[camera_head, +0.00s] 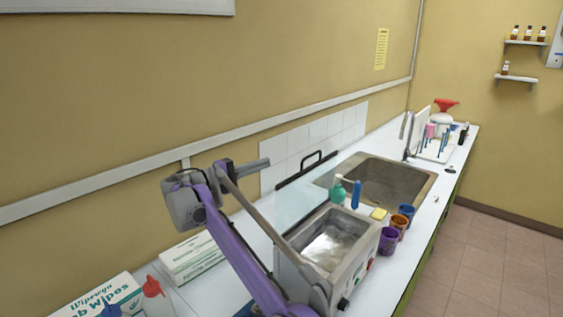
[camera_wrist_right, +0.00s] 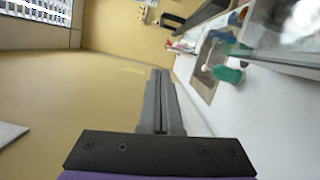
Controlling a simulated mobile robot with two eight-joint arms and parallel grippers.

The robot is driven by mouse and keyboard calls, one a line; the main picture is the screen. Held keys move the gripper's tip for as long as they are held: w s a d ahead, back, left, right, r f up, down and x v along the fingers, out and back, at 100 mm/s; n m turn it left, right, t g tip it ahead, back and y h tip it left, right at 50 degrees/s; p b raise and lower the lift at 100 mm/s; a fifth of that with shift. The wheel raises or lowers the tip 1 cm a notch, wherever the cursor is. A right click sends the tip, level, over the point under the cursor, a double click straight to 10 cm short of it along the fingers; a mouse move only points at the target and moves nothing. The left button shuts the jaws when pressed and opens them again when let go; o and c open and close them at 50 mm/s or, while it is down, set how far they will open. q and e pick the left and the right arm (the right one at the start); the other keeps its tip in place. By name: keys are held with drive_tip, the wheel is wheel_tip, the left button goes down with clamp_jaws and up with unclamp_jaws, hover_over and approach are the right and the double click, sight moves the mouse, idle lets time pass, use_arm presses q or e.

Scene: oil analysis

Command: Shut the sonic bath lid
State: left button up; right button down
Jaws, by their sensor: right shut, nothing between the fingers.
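The sonic bath (camera_head: 345,272) is a grey metal box with an open, shiny basin, standing on the white counter. Its clear lid (camera_head: 298,205) is raised at the wall side, with a dark strip along its top edge and a black handle (camera_head: 318,157). My right gripper (camera_head: 268,163) is shut and empty, on the wall side of the raised lid and left of its handle, apart from the handle as far as I can tell. In the right wrist view the closed fingers (camera_wrist_right: 160,75) hold nothing. My left gripper is not in view.
A sink (camera_head: 392,182) lies beyond the bath. A green bottle (camera_head: 338,192), a yellow sponge (camera_head: 379,214) and several coloured cups (camera_head: 389,241) stand close to it. Wipes boxes (camera_head: 193,257) and a red-topped bottle (camera_head: 153,288) stand at the near left. The wall runs behind the counter.

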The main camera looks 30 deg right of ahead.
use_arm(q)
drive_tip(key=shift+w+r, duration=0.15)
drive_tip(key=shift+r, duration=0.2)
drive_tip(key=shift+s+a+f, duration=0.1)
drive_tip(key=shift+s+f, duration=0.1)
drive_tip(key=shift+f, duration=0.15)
use_arm(e)
drive_tip(key=s+d+r, duration=0.1)
drive_tip(key=s+d, duration=0.2)
drive_tip(key=d, duration=0.7)
drive_tip(key=shift+s, duration=0.2)
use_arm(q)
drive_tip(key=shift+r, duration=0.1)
use_arm(e)
drive_tip(key=shift+s, duration=0.15)
